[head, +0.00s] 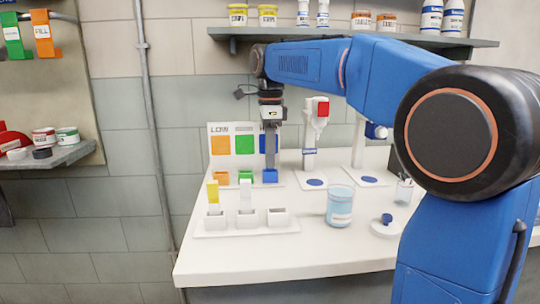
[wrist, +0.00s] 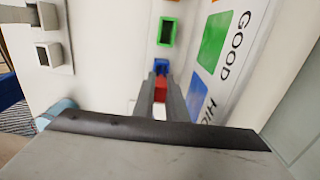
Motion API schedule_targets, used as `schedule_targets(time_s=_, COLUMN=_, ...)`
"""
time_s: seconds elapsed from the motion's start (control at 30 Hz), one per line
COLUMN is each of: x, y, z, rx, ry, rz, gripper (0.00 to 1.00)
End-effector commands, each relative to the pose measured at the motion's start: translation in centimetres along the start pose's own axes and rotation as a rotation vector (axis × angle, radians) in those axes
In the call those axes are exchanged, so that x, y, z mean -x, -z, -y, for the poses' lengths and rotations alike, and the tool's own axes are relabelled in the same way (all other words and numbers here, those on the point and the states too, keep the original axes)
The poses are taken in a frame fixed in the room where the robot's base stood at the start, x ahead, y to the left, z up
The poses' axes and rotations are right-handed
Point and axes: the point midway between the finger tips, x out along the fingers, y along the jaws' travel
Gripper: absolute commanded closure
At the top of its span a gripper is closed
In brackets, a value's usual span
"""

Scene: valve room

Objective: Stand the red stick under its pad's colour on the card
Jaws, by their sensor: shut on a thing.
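My gripper (head: 270,160) is in front of the card's right end, over the blue holder (head: 270,177). In the wrist view my gripper (wrist: 161,92) is shut on the red stick (wrist: 160,84), of which only a small red part shows between the fingers. The blue holder (wrist: 161,66) is just past the fingertips; I cannot tell whether the stick's lower end is inside it. The pad is hidden. The card (head: 222,130) stands upright with orange, green and blue patches, LOW on the left. A green holder (wrist: 166,31) and an orange holder (head: 221,178) sit left of the blue one.
A white rack (head: 240,231) in front holds a yellow-topped stick (head: 213,192) and a white stick (head: 245,197); its right slot is empty. A beaker of blue liquid (head: 340,206) stands right of it. White stands (head: 309,160) are behind, under a shelf (head: 228,32).

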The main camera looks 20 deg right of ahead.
Motion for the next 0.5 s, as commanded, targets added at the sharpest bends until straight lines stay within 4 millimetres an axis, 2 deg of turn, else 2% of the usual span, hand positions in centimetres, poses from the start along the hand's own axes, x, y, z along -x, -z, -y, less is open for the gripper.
schedule_targets(time_s=0.47, x=-0.27, y=0.00, z=0.00, rx=0.000, ry=-0.001, rz=0.000, gripper=1.00)
schedule_targets(time_s=0.5, x=-0.27, y=0.00, z=0.00, rx=0.000, ry=-0.001, rz=0.000, gripper=0.81)
